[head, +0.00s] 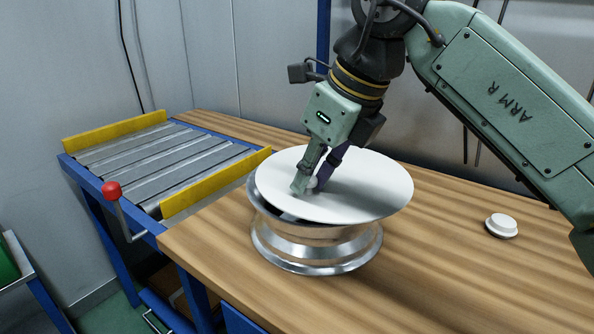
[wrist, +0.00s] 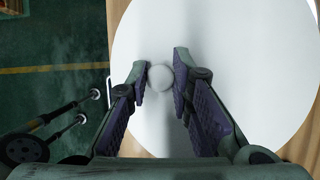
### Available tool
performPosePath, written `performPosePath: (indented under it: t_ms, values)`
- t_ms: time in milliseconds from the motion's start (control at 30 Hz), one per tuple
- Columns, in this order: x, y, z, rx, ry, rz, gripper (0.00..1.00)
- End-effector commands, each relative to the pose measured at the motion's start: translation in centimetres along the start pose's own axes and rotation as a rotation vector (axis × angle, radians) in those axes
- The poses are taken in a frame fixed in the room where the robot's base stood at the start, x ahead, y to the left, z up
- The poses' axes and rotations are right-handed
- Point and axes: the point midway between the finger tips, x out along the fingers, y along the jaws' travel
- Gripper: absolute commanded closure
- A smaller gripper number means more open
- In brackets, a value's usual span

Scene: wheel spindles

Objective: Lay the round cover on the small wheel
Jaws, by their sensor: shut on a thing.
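The round cover (head: 370,185) is a flat white disc with a small round knob (wrist: 161,78) in its middle. My gripper (head: 310,186) points down and is shut on the knob, with one finger on either side of it. A silver metal wheel (head: 318,250) lies flat on the bench under the cover. The cover is over the wheel's top, set a little to the right, and the wheel's left rim shows with a dark gap below the cover's edge. I cannot tell whether the cover touches the rim. In the wrist view the cover (wrist: 255,50) hides the wheel.
The wooden bench (head: 460,270) is clear in front and to the right, apart from a small white round piece (head: 501,225). A roller conveyor (head: 150,155) with yellow side rails and a red-knobbed lever (head: 112,190) adjoins at the left. A wall stands behind.

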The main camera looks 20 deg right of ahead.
Motion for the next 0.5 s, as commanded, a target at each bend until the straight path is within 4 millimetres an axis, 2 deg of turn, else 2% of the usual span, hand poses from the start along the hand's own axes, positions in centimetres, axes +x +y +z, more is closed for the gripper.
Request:
performPosePath:
  t_ms: [33,200,500]
  values:
    - [0.3,-0.7,1.1,-0.002,0.001,0.003,1.00]
    - [1.8,-2.8,3.4,-0.001,0.000,0.001,1.00]
    - [2.8,-4.2,5.0,-0.001,0.000,0.000,1.00]
